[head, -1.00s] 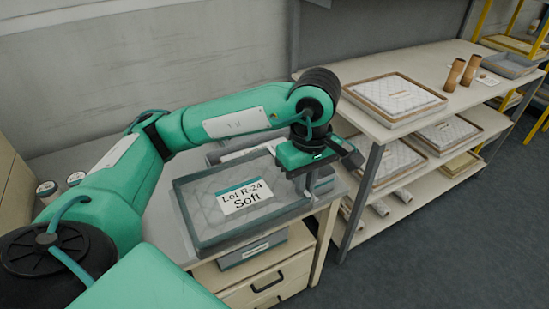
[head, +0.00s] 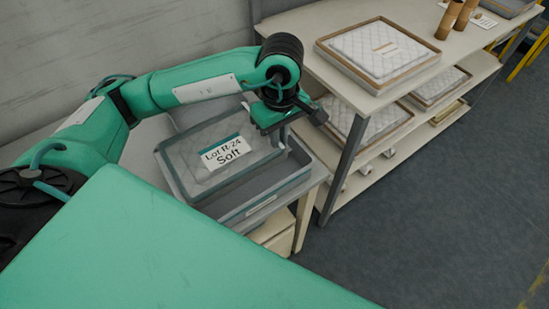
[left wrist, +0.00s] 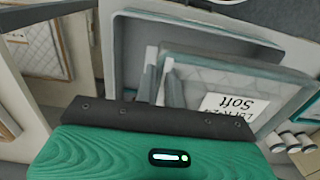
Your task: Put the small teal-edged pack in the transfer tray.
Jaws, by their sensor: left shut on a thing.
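The teal-edged pack (head: 205,180) is a flat quilted slab with a label reading "Lot R-24 Soft". My left gripper (head: 283,135) is shut on its right-hand edge; the wrist view shows the fingers (left wrist: 160,85) on the pack's edge (left wrist: 230,69). The grey transfer tray (head: 262,210) lies under the pack, with a pale label on its front wall. The pack lies roughly level and overlaps the tray's left part, while the tray's right part shows empty. I cannot tell whether the pack touches the tray. My right gripper is out of view.
A shelf bench (head: 345,85) stands to the right, with a larger wood-edged quilted pack (head: 378,48) on top and more packs on lower shelves. Brown rolls (head: 449,18) stand farther back. Drawers (head: 275,232) sit below the tray. Floor at right is clear.

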